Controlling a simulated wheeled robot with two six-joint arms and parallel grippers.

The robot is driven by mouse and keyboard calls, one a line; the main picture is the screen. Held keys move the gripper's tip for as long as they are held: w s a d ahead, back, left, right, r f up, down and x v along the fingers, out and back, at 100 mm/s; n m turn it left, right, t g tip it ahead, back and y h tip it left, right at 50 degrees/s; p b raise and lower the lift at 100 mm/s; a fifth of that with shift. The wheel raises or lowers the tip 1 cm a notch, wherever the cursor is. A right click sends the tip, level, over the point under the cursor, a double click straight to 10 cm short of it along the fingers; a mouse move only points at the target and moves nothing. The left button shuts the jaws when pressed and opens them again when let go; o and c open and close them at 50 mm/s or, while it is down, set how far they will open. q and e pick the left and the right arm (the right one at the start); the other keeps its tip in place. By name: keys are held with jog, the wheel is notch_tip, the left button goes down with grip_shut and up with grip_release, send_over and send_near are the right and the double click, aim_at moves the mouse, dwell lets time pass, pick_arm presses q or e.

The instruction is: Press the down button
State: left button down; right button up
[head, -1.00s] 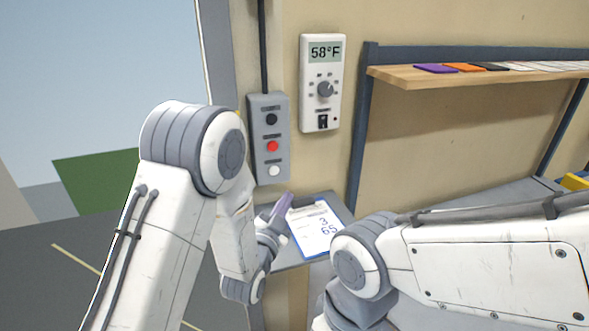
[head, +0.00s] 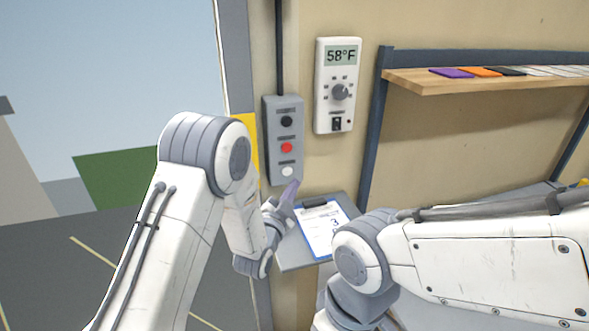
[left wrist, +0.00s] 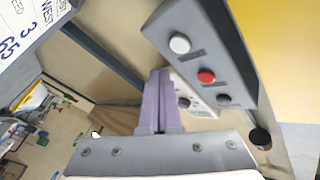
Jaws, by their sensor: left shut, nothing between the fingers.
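A grey control box (head: 271,140) is mounted on the wall, with a black button (head: 286,121) on top, a red button (head: 286,147) in the middle and a white button (head: 287,171) at the bottom. Its labels are too small to read. My left gripper (head: 293,186) is shut and empty, its purple fingers just below the white button. In the left wrist view the shut fingers (left wrist: 160,73) point up beside the box, and the white button (left wrist: 180,43) shows beyond their tips, apart from them in the picture. My right gripper is out of view.
A thermostat (head: 336,112) reading 58°F hangs right of the box. A clipboard (head: 318,236) lies on a small grey ledge (head: 296,258) below. A wooden shelf (head: 420,82) with coloured flat items is at the right. A dark cable runs up from the box.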

aim_at(287, 171)
pick_arm(q)
jog(key=shift+w+a+b, duration=0.25)
jog(key=shift+w, duration=0.5)
jog(key=shift+w+a+b, duration=0.25)
jog(key=shift+w, duration=0.45)
dwell(1.0)
jog(key=shift+w+a+b, duration=0.15)
jog(key=shift+b, duration=0.25)
